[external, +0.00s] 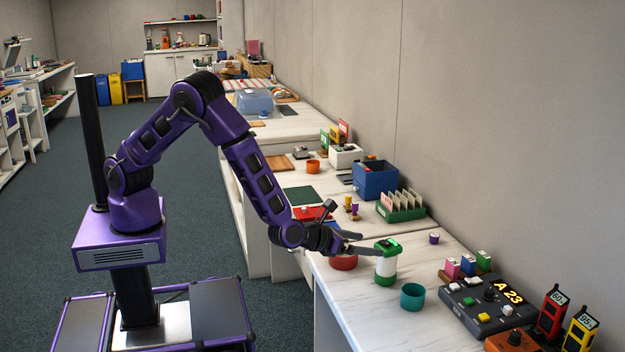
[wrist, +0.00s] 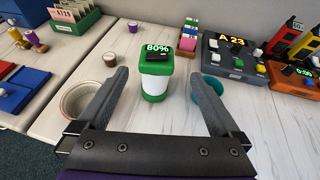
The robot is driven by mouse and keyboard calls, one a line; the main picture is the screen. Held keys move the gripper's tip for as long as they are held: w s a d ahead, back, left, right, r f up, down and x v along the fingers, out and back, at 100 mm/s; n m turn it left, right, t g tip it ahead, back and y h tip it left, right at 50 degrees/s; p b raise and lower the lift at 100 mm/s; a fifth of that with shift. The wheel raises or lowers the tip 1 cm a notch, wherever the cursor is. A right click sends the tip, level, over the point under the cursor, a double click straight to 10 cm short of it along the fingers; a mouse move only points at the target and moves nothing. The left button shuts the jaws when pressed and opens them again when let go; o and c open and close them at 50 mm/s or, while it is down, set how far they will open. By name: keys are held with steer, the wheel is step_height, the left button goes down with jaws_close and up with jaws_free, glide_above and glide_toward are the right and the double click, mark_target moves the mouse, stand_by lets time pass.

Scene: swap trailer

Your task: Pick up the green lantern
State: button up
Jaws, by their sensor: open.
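The green lantern (external: 386,262) stands upright on the white bench, with a green top and base and a white middle. In the wrist view the lantern (wrist: 155,82) is ahead of my gripper, and a display at its top reads 80%. My gripper (wrist: 160,92) is open and empty, its two fingers spread to either side of the lantern's lower front. In the external view my gripper (external: 362,243) is just left of the lantern, near its top. I cannot tell whether the fingers touch it.
A red bowl (external: 343,261) stands left of the lantern and a teal cup (external: 412,297) to its right, close to the fingers. A grey console (external: 485,304) reading A 23 is farther right. A small purple-topped pot (external: 434,238) stands behind. Bare bench lies in front.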

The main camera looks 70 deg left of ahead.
mark_target(382, 244)
steer(key=x, duration=0.4)
steer(key=shift+w, duration=0.1)
steer(key=x, duration=0.5)
steer(key=shift+a, duration=0.25)
jaws_close()
